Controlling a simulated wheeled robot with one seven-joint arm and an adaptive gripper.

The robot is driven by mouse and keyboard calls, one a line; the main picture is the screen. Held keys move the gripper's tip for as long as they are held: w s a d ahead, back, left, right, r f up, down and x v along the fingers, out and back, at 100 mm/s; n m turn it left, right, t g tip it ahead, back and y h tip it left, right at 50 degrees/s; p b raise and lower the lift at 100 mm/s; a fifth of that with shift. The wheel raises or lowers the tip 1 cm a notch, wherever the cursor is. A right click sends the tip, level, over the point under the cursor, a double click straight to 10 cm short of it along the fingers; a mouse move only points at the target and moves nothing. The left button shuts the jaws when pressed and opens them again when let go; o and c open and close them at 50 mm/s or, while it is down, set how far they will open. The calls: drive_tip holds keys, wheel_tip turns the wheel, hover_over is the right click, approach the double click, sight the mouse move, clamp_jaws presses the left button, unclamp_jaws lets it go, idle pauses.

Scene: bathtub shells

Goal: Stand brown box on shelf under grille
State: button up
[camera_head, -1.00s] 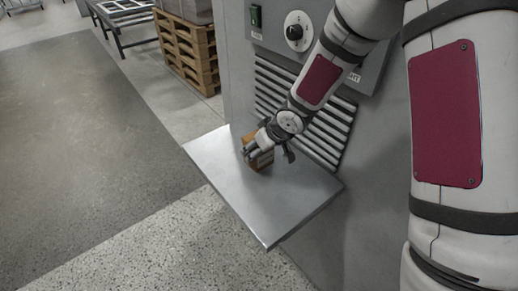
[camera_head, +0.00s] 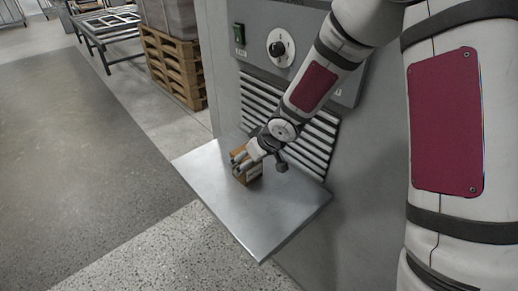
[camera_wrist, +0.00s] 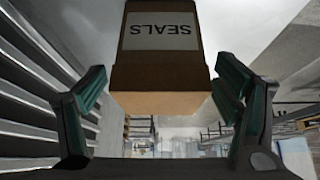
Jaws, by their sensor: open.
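The brown box (camera_head: 252,174) stands on the grey metal shelf (camera_head: 240,212), below the slatted grille (camera_head: 300,128). In the wrist view the brown box (camera_wrist: 163,70) shows a white label reading "SEALS", upside down in that picture. My gripper (camera_head: 243,163) is at the box, and its fingers partly hide the box in the head view. In the wrist view my gripper (camera_wrist: 160,100) is open, one green-padded finger on each side of the box with a gap to both. The box's contact with the shelf is partly hidden.
Stacked wooden pallets (camera_head: 174,65) and a metal rack (camera_head: 105,25) stand at the back left. The shelf's front part is bare.

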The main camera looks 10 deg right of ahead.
drive_tip(key=p+v, duration=0.4)
drive_tip(key=v, duration=0.5)
drive_tip(key=s+d+r+m+h, duration=0.3)
drive_tip(key=s+d+r+h, duration=0.3)
drive_tip(key=s+d+r, duration=0.65)
drive_tip(key=s+r+m+y, duration=0.1)
drive_tip(key=s+r, duration=0.3)
drive_tip(key=s, duration=0.5)
drive_tip(key=s+a+r+m+g+y, duration=0.1)
drive_tip(key=s+r+m, duration=0.1)
drive_tip(key=s, duration=0.6)
drive_tip(key=shift+s+a+r+m, duration=0.3)
drive_tip(key=shift+s+r+m, duration=0.1)
drive_tip(key=shift+r, duration=0.45)
